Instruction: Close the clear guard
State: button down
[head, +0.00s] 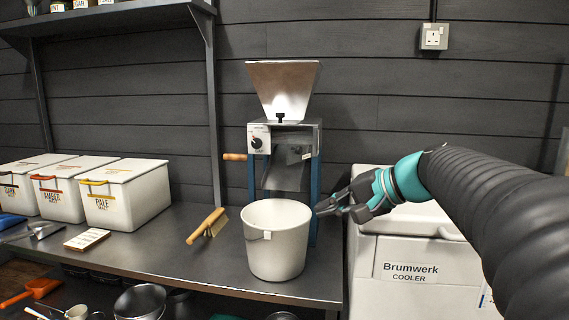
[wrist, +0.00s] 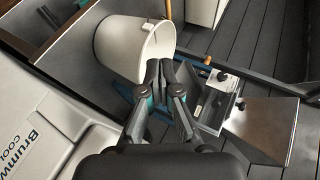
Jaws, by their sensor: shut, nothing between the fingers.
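The grain mill (head: 285,135) stands on the bench, with a metal hopper (head: 283,85) on top and blue legs. A knob box (head: 257,138) is on its left front. A glossy, see-through-looking panel (head: 300,130) sits below the hopper; I cannot tell for sure that it is the clear guard, nor its exact angle. My gripper (head: 322,208) is shut and empty, right of the mill's lower part and beside the white bucket's right rim. In the wrist view, my gripper (wrist: 159,72) points toward the bucket, with the mill (wrist: 212,105) to its right.
The white bucket (head: 275,242) stands in front of the mill. A brush (head: 208,226) lies left of it. Malt bins (head: 125,195) stand on the left of the bench (head: 170,245). The white Brumwerk cooler (head: 420,270) is at right, under my arm. A shelf (head: 110,18) hangs upper left.

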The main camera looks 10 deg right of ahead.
jog(key=w+d+r+m+t+y+b, duration=0.2)
jog(key=w+d+r+t+y, duration=0.15)
jog(key=w+d+r, duration=0.55)
send_near(301, 150)
jog(key=shift+t, duration=0.35)
jog(key=x, duration=0.7)
jog(key=shift+a+f, duration=0.15)
jog(key=shift+f, duration=0.1)
